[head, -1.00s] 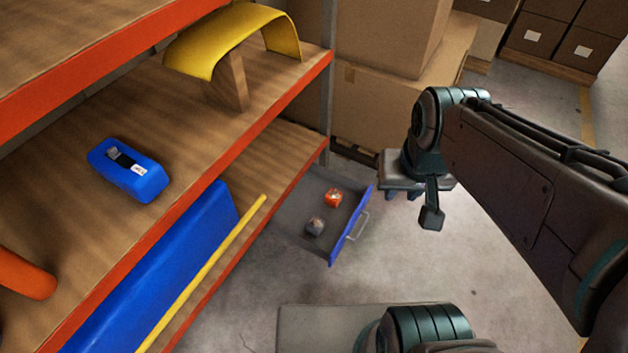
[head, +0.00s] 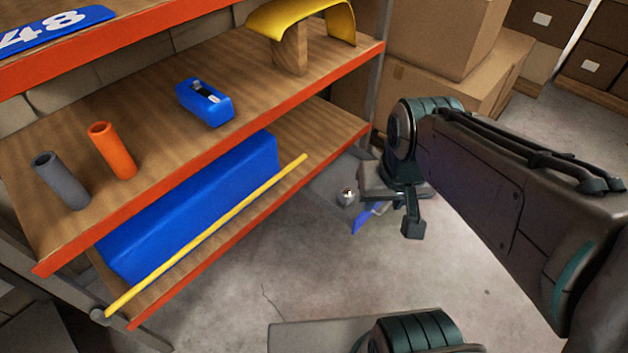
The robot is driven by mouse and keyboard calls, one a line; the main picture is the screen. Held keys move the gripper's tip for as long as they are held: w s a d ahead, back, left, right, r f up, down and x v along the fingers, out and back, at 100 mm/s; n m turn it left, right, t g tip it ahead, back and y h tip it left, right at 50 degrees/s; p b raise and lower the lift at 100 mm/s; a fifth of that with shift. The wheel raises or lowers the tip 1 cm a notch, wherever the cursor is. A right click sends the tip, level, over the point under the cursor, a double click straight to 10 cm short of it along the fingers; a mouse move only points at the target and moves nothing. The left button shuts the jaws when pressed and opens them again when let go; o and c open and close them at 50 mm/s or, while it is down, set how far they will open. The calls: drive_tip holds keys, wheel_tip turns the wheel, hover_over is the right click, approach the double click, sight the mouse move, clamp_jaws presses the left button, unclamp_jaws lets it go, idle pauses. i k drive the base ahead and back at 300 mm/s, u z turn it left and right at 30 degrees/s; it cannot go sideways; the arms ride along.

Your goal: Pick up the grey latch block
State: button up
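The orange block is hidden in the current view. A bit of the drawer's blue front shows below my gripper.
The shelf rack (head: 250,215) stands left of the drawer. Its middle board holds a blue tape dispenser (head: 206,102), an orange tube (head: 112,150), a grey tube (head: 60,180) and a yellow arch (head: 300,18). Below is a blue box (head: 195,205). Cardboard boxes (head: 440,90) stand behind. Floor in front is clear.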

sight(344, 201)
drive_tip(key=u, duration=0.25)
drive_tip(key=k, duration=0.55)
drive_tip(key=z, duration=0.85)
drive_tip(key=i, duration=0.7)
drive_tip(key=z, duration=0.8)
drive_tip(key=i, duration=1.15)
drive_tip(key=u, duration=1)
drive_tip(key=i, duration=0.8)
drive_tip(key=u, duration=0.8)
